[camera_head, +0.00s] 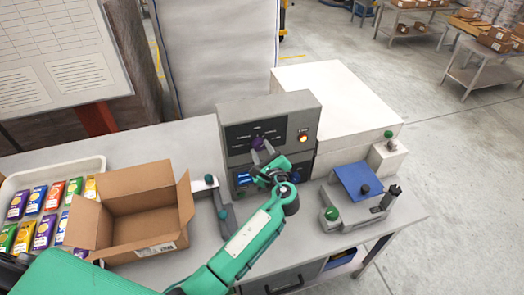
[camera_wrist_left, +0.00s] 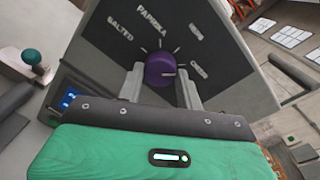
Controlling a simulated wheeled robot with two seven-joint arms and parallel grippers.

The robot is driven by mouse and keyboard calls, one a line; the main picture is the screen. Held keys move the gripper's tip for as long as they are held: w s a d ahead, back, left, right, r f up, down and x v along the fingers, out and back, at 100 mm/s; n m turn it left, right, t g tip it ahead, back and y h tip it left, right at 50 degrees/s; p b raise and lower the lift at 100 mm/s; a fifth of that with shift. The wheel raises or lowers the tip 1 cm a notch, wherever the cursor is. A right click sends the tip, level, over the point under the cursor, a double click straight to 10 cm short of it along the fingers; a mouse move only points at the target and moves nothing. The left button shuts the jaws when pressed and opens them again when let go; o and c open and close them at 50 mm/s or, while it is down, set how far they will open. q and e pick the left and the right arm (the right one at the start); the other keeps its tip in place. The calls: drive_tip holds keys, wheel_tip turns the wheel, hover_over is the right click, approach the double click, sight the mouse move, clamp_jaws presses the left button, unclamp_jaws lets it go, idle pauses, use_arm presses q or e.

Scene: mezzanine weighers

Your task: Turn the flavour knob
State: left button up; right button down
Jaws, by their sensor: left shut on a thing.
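The purple flavour knob (camera_wrist_left: 160,70) sits on a dark panel with printed flavour labels around it, among them PAPRIKA and SALTED in the left wrist view. In the head view the knob (camera_head: 257,144) shows on the front of a grey control box (camera_head: 225,112). My left gripper (camera_wrist_left: 161,86) has its two fingers shut on the knob, one on each side. It also shows in the head view (camera_head: 261,153), reaching the panel from the front. A pale line on the knob points toward the right side of the wrist picture. My right gripper is not in view.
An open cardboard box (camera_head: 140,212) and a white tray (camera_head: 100,163) of coloured packets stand at the left of the table. A scale with a blue plate (camera_head: 352,182) and green button stands at the right. A white case (camera_head: 335,95) is behind.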

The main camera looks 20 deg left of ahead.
use_arm(q)
drive_tip(key=o, duration=1)
drive_tip(key=shift+s+d+f, duration=0.15)
drive_tip(key=shift+s+d, duration=0.05)
drive_tip(key=shift+s, duration=0.05)
drive_tip(key=b+v, duration=0.6)
drive_tip(key=v, duration=0.7)
